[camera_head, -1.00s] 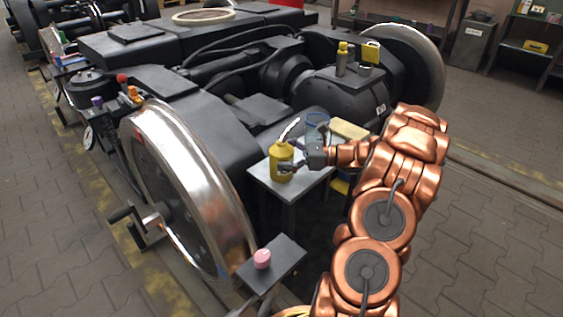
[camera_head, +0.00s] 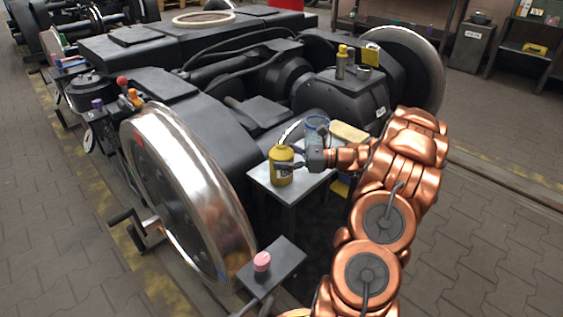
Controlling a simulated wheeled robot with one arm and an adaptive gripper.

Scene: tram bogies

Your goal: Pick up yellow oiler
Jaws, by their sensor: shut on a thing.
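The yellow oiler (camera_head: 281,167) is a small can with a pale, bent spout that leans up to the right. It stands upright at the left end of the small grey table (camera_head: 265,182), or just above its top; I cannot tell which. My gripper (camera_head: 290,164) reaches in from the right and is shut on the oiler's body. One finger shows across the can's right side; the other is hidden.
The large steel wheel (camera_head: 185,185) stands close on the left. A plate with a pink knob (camera_head: 262,261) is in front. The dark bogie frame (camera_head: 200,120) lies behind.

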